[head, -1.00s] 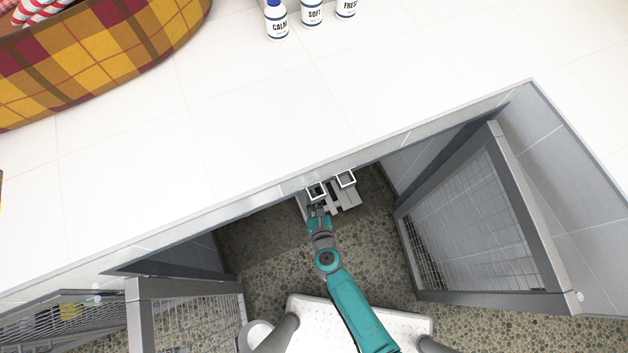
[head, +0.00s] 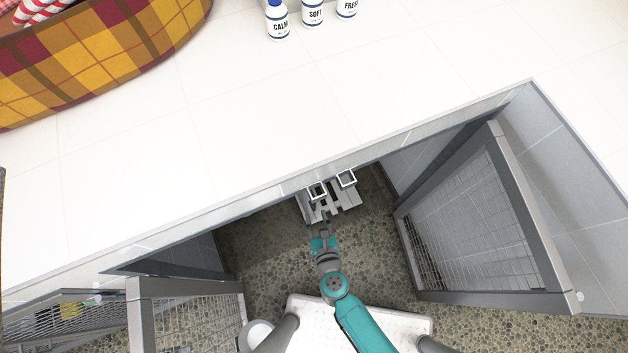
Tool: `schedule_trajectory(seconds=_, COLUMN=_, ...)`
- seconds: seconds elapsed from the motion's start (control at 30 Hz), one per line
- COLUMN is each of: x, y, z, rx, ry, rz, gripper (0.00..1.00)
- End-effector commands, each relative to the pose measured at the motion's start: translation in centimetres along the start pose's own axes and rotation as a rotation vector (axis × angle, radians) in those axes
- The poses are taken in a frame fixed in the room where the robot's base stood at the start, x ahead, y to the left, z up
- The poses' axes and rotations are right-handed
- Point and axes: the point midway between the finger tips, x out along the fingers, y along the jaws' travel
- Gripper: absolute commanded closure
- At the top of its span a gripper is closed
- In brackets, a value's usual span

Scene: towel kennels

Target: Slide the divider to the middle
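The divider (head: 308,206) seems to be the grey metal piece under the counter edge. Its two pale square handles (head: 317,190) and (head: 347,178) show just below the counter front, and its upper part is hidden by the counter. My gripper (head: 325,224) is in front of the divider, below the left handle, at the end of my teal arm. A small space seems to show between the gripper and the handle. The fingers are too small to tell whether they are open or shut.
The white tiled counter (head: 250,130) overhangs the kennel opening. A mesh door (head: 470,220) stands open on the right, another (head: 190,310) on the lower left. The pebbled floor (head: 270,260) between them is clear. Several bottles (head: 313,14) and a plaid basket (head: 100,55) stand on the counter.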

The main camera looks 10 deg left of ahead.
Motion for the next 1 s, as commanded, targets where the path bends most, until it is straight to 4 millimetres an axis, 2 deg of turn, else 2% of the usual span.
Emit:
schedule_trajectory(seconds=0.1, x=-2.3, y=0.1, z=-0.1, rx=-0.002, ry=0.001, rz=0.004, gripper=0.62)
schedule_trajectory(seconds=0.33, x=-4.7, y=0.1, z=0.0, rx=-0.002, ry=0.0, rz=0.003, gripper=0.62)
schedule_trajectory(seconds=1.0, x=-5.1, y=0.1, z=0.0, rx=-0.001, ry=0.0, rz=0.002, gripper=0.62)
